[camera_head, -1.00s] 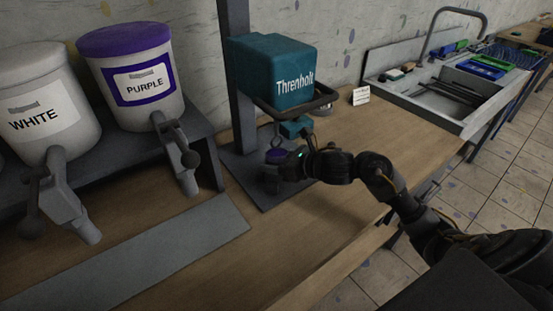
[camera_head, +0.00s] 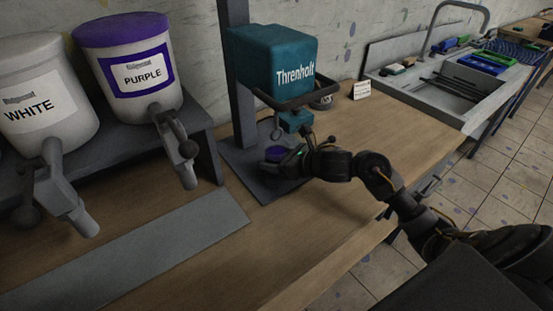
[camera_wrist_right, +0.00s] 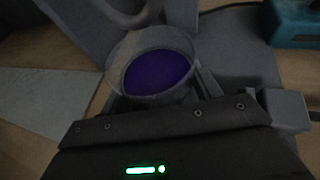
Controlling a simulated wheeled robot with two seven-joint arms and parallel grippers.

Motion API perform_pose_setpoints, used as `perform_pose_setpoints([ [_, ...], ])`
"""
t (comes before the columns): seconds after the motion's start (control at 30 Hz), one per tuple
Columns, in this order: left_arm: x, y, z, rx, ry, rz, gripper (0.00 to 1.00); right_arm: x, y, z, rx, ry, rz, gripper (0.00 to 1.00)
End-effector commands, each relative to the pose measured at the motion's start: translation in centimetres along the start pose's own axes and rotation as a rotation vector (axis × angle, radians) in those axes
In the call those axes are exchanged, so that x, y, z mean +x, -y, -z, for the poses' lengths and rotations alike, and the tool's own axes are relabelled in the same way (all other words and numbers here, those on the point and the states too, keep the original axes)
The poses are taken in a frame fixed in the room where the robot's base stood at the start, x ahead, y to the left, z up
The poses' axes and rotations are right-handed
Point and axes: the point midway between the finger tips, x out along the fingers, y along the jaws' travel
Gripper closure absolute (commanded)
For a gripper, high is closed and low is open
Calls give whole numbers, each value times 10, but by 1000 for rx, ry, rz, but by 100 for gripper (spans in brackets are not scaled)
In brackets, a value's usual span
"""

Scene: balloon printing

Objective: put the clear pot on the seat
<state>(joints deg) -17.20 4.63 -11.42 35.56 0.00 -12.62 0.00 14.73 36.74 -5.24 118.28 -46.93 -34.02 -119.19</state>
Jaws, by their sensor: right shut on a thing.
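The clear pot (camera_wrist_right: 158,72) holds purple paint and sits between the fingers of my right gripper in the right wrist view. In the head view the pot (camera_head: 277,154) is small and partly hidden by the gripper. My right gripper (camera_head: 287,166) is shut on it, low over the dark base plate (camera_head: 250,184) of the teal Threnholt machine (camera_head: 275,65). A ring-like part (camera_wrist_right: 130,12) is close to the pot's far rim in the wrist view. I cannot tell whether the pot touches the base plate. My left gripper is not in view.
White (camera_head: 43,95) and purple (camera_head: 130,75) paint tubs with taps stand on a dark shelf at the left. A grey strip (camera_head: 130,255) lies on the wooden bench. A small white card (camera_head: 361,90) and a grey sink (camera_head: 450,92) are to the right.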

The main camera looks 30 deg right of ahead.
Motion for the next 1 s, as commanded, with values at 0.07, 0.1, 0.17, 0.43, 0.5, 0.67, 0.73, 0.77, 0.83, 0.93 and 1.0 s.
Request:
perform_pose_setpoints([
  [0.07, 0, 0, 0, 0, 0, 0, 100, 0, 0, -1, 0, 2, 0, 66],
  [0.1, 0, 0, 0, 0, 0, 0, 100, 0, 0, -1, 0, 0, 0, 32],
  [0.17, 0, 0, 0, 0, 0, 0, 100, 0, 0, -1, 0, 0, 0, 24],
  [0.43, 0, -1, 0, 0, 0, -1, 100, 0, 0, 0, 0, 0, 0, 15],
  [0.5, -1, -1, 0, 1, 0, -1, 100, 0, 0, -1, 0, 0, 0, 15],
  [0.67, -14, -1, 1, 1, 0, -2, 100, -4, 0, -11, 2, 0, 0, 15],
  [0.73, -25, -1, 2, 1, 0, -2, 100, -8, 0, -18, 4, 0, 0, 15],
  [0.77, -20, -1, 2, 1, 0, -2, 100, -12, 1, -13, -1, -1, 2, 15],
  [0.83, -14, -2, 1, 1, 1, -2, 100, -28, 2, -10, -7, -2, 3, 15],
  [0.93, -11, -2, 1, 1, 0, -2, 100, -52, 1, -9, -7, -3, 3, 15],
  [1.0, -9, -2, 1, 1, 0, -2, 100, -68, 0, -9, -8, -4, 1, 15],
])
